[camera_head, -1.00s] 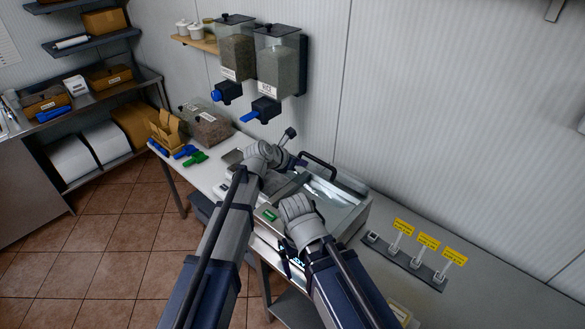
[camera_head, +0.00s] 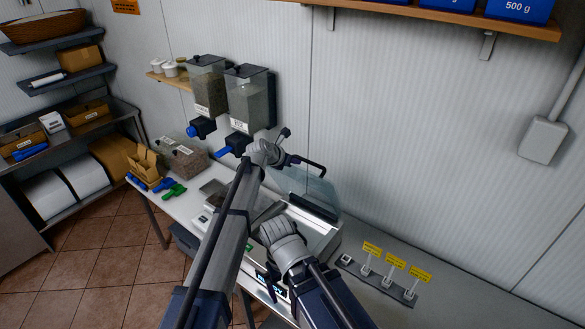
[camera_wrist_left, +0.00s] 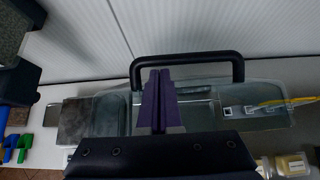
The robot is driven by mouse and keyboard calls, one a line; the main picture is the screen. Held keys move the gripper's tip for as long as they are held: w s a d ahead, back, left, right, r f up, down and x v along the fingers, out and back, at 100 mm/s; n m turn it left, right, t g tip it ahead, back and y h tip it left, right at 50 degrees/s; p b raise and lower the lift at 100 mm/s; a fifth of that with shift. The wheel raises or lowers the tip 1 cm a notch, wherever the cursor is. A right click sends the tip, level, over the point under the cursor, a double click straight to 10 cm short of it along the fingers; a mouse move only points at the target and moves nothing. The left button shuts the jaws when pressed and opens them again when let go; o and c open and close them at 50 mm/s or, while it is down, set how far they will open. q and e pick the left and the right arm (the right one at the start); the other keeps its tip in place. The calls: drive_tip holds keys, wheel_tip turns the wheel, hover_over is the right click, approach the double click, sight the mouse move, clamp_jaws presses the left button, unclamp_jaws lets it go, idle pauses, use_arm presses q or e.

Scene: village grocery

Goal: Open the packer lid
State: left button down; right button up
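The packer (camera_head: 325,240) stands on the counter against the wall. Its clear lid (camera_head: 312,188) is raised, tilted up toward the wall, with a black handle (camera_head: 308,161) at its upper edge. In the left wrist view the handle (camera_wrist_left: 188,58) arches across the upper middle and the clear lid (camera_wrist_left: 265,110) lies below it. My left gripper (camera_head: 288,159) is at the handle's left part. Its purple fingers (camera_wrist_left: 158,78) look closed together, tips at the bar's lower edge. My right gripper (camera_head: 264,215) is low at the packer's front left; its fingers are too small to read.
Two wall dispensers (camera_head: 247,97) with blue spouts hang left of the packer. Green (camera_head: 174,191) and blue scoops lie on the counter's left. A rack with yellow tags (camera_head: 394,263) stands to the right. A wooden shelf (camera_head: 420,15) is overhead.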

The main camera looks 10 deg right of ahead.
use_arm(q)
drive_tip(key=w+d+r, duration=0.1)
drive_tip(key=w+d, duration=0.5)
drive_tip(key=w, duration=0.1)
drive_tip(key=shift+d+p, duration=0.4)
drive_tip(key=shift+p, duration=0.05)
drive_tip(key=shift+w, duration=0.1)
drive_tip(key=s+a+r+p, duration=0.3)
drive_tip(key=s+a, duration=0.8)
drive_tip(key=shift+a, duration=0.2)
